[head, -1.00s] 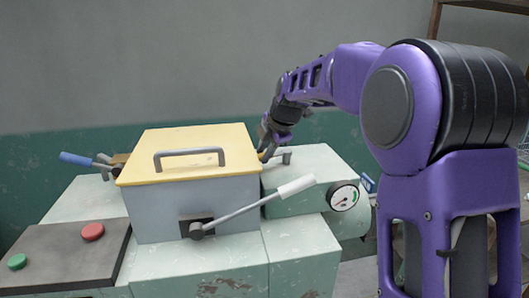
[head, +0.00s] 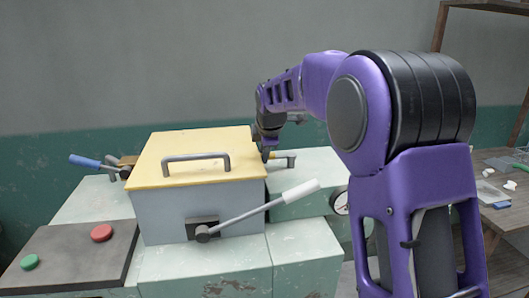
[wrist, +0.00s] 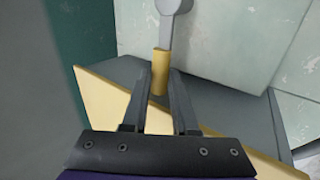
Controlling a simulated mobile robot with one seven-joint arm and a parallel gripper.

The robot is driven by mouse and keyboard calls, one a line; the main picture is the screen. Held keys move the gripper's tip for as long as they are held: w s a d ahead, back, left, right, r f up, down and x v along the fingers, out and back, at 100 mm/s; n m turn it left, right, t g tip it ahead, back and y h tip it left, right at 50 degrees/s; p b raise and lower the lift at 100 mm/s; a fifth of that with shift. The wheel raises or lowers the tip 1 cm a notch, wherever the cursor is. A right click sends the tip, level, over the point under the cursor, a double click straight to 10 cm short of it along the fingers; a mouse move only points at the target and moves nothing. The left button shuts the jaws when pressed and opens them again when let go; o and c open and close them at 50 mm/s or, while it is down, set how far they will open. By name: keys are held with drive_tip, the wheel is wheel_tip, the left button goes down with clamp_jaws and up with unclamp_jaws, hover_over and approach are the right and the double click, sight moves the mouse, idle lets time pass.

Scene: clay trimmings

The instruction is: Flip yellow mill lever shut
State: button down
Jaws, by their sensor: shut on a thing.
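The yellow lever shows in the wrist view as a yellow grip (wrist: 159,68) on a grey arm that runs up to a round pivot at the top edge. My gripper (wrist: 158,88) is shut on this yellow grip, one finger on each side of it. In the head view my gripper (head: 268,142) is at the far right corner of the yellow-lidded box, and the lever is mostly hidden behind the box and my wrist.
The grey box has a yellow lid (head: 200,150) with a handle. A white-gripped lever (head: 290,195) sticks out from its front, and a blue-gripped lever (head: 84,160) stands at left. A panel (head: 70,250) carries red and green buttons. A cluttered table (head: 495,205) is at right.

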drive_tip(key=c, duration=0.7)
unclamp_jaws()
drive_tip(key=shift+r, duration=0.1)
drive_tip(key=p+v, duration=0.1)
drive_tip(key=v, duration=1.6)
drive_tip(key=shift+s, duration=0.15)
